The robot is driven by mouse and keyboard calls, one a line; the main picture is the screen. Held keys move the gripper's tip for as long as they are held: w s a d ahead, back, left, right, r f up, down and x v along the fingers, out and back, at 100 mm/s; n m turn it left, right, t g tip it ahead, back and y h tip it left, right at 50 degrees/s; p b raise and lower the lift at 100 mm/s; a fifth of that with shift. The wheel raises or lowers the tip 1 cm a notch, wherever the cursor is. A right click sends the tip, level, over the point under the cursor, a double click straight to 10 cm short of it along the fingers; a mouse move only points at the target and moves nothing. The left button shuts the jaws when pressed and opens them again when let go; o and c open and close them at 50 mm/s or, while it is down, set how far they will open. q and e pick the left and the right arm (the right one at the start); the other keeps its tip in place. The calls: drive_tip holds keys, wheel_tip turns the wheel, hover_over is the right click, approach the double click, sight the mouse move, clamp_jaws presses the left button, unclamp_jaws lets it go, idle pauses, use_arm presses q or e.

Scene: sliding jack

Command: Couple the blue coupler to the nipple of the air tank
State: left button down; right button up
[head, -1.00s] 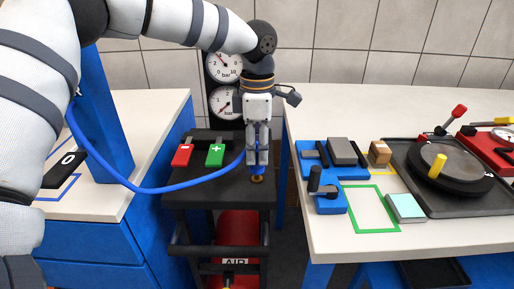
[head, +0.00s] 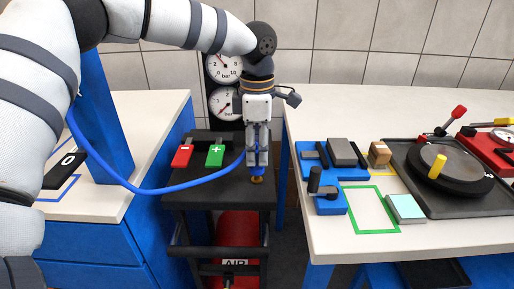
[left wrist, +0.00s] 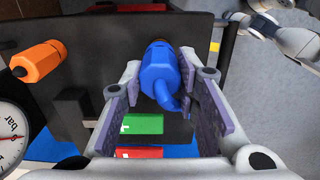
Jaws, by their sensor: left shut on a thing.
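My left gripper (head: 257,160) is shut on the blue coupler (left wrist: 158,72), and the blue hose (head: 160,189) leads off from it to the left. In the head view the coupler (head: 257,169) shows just below the fingertips, pointing down. The brass nipple (head: 257,180) of the air tank stands at the black cart top, right under the coupler's end. I cannot tell whether the two are locked together. The red air tank (head: 238,232) sits below in the cart.
A red minus block (head: 182,156) and a green plus block (head: 215,155) lie on the cart top (head: 205,190). Two gauges (head: 224,103) stand behind. The right bench holds a blue fixture (head: 330,200) and a turntable (head: 450,168). An orange hexagonal part (left wrist: 38,60) shows in the wrist view.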

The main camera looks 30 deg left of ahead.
sight(257, 148)
use_arm(q)
drive_tip(key=shift+f, duration=1.05)
drive_tip(key=c, duration=1.2)
unclamp_jaws()
drive_tip(key=shift+o, duration=0.2)
wheel_tip(257, 148, up, 12)
